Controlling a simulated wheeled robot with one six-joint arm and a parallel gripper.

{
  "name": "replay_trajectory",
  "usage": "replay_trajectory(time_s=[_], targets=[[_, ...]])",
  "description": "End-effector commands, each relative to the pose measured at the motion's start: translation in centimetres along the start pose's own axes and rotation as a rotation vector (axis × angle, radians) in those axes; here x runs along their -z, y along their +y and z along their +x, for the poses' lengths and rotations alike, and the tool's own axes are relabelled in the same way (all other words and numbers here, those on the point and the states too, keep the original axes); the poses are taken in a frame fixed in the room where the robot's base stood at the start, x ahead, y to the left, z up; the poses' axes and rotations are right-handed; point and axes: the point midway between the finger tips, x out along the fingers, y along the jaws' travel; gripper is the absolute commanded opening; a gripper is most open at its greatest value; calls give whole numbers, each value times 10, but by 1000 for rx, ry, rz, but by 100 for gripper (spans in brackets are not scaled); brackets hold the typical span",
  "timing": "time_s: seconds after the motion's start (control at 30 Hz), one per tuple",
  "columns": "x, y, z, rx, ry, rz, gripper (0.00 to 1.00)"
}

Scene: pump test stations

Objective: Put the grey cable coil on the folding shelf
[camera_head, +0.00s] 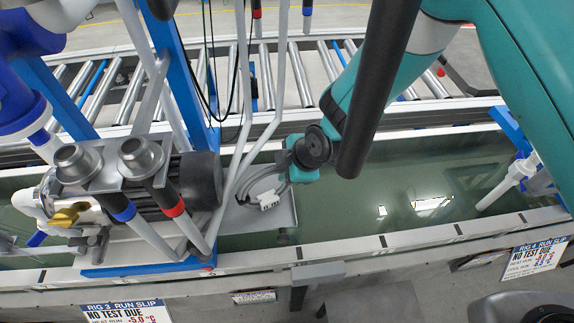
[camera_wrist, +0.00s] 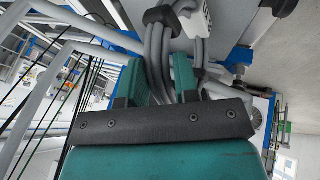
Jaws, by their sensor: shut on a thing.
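The grey cable coil (camera_head: 262,185) is right of the pump in the head view, over a grey metal plate (camera_head: 282,213). A white connector or tag is on its front side. My gripper (camera_head: 284,164) is shut on the coil at its upper right. In the wrist view, grey strands of the coil (camera_wrist: 157,58) run between the two teal fingers of my gripper (camera_wrist: 158,80), with a dark tie around them. I cannot tell if the coil touches the plate. A small grey flat panel (camera_head: 318,272) at the trough's front edge may be the folding shelf.
The pump (camera_head: 140,185), with hoses banded blue and red, stands close left of the coil. Pale slanted pipes (camera_head: 243,100) rise just beside it. The green trough floor (camera_head: 380,200) to the right is mostly clear. A roller conveyor (camera_head: 290,75) runs behind.

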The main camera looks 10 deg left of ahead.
Motion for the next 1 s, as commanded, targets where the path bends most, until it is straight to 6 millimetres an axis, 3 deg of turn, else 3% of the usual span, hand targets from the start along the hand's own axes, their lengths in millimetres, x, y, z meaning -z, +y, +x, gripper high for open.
replay_trajectory(time_s=[0.3,0.33,0.43,0.8,1.0], targets=[[0,0,2,-3,2,0,0],[-1,-1,3,-1,1,0,31],[-1,-1,2,0,0,0,54],[0,1,-3,-2,1,0,55],[0,0,-34,-4,1,-1,55]])
